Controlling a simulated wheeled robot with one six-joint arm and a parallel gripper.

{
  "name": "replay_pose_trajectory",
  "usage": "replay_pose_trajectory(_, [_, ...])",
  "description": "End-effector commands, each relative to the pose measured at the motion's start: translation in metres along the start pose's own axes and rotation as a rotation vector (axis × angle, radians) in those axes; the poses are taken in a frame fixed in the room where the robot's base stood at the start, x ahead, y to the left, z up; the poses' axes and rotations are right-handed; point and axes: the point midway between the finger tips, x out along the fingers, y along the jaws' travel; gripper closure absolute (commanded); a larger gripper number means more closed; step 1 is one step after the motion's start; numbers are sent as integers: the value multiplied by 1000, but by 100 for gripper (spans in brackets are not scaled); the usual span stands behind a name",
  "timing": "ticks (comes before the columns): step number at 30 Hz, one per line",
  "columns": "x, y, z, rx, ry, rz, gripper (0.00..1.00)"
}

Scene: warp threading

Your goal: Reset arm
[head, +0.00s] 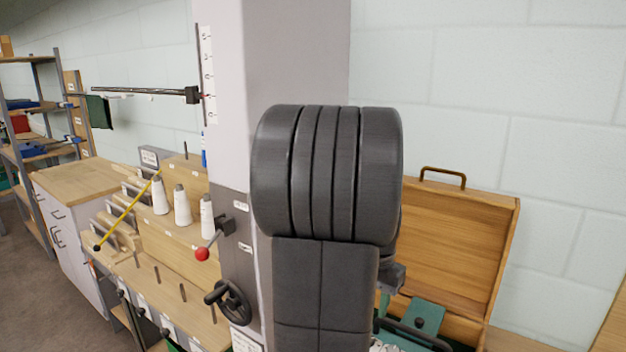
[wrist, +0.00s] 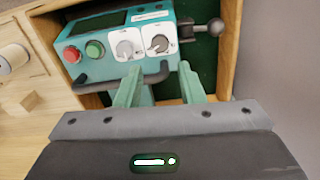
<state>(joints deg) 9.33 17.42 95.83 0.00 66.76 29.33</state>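My gripper (wrist: 160,84) shows in the wrist view with its two pale green fingers spread apart. It is open, and I see nothing clamped between the fingers. The fingers point at the front of a teal control box (wrist: 110,48) with a red button, a green button and two dials. A dark bar handle (wrist: 95,86) runs along the box's front edge, close to the fingertips; I cannot tell whether they touch.
An open wooden case (head: 455,240) with teal equipment (head: 428,312) stands at the right. A grey column (head: 295,60) with a red-knobbed lever (head: 202,253) and a handwheel (head: 230,300) stands behind my arm. White thread cones (head: 182,206) stand on the wooden bench at left.

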Motion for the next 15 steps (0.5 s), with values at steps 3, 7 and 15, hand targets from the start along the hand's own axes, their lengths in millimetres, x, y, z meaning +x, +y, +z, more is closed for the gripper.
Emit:
replay_pose_trajectory(3, [26,0,1,0,-4,2,65])
replay_pose_trajectory(7, [52,0,1,0,-4,2,65])
replay_pose_trajectory(15, [96,0,0,-30,0,0,65])
